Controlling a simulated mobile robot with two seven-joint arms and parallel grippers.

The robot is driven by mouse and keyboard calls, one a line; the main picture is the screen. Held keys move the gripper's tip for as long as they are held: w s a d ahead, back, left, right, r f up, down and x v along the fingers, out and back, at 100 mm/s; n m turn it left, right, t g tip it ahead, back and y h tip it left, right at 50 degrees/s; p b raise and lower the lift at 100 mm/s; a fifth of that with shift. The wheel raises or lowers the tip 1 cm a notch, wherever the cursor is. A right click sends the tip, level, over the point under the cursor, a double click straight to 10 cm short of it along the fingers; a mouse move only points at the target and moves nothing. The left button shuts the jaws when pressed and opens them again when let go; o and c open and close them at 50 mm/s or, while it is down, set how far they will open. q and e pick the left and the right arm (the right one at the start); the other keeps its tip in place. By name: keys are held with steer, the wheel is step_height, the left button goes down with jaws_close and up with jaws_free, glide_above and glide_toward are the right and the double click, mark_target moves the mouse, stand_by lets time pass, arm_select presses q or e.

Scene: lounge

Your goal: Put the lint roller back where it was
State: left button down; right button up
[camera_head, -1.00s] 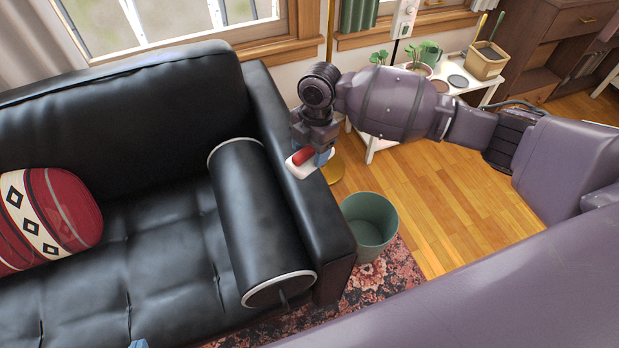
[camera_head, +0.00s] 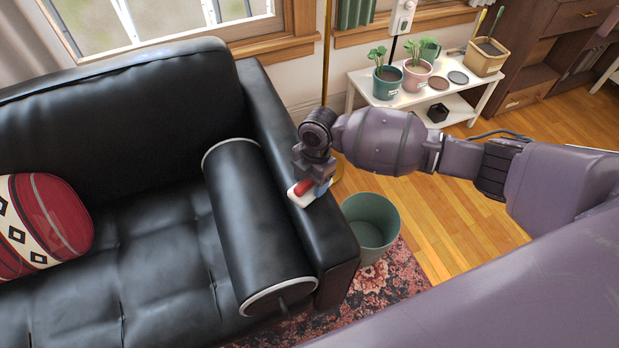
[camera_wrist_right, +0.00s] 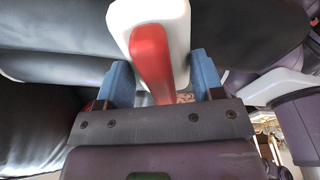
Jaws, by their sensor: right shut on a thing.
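The lint roller (camera_head: 300,195) is white with a red part. It is at the top of the black sofa's right armrest (camera_head: 325,235); I cannot tell whether it touches the leather. My right gripper (camera_head: 317,188) is shut on it from above, and its blue fingers show beside it. In the right wrist view the lint roller (camera_wrist_right: 151,58) lies between the two blue fingers of the right gripper (camera_wrist_right: 161,82), with its white end pointing away. My left gripper is not in view.
A black bolster (camera_head: 250,220) lies against the armrest's inner side, and a red patterned cushion (camera_head: 40,225) is at left. A green bin (camera_head: 372,228) stands just right of the armrest. A white plant stand (camera_head: 400,103) is behind my right arm.

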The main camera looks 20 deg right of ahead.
steer(key=shift+r, duration=0.15)
steer(key=o, duration=0.9)
steer(key=shift+w+r, duration=0.1)
steer(key=shift+r, duration=0.3)
step_height(320, 180, up, 11)
steer(key=d+p, duration=0.1)
steer(key=p, duration=0.1)
steer(key=shift+w+d+p, duration=0.3)
steer(key=shift+p, duration=0.05)
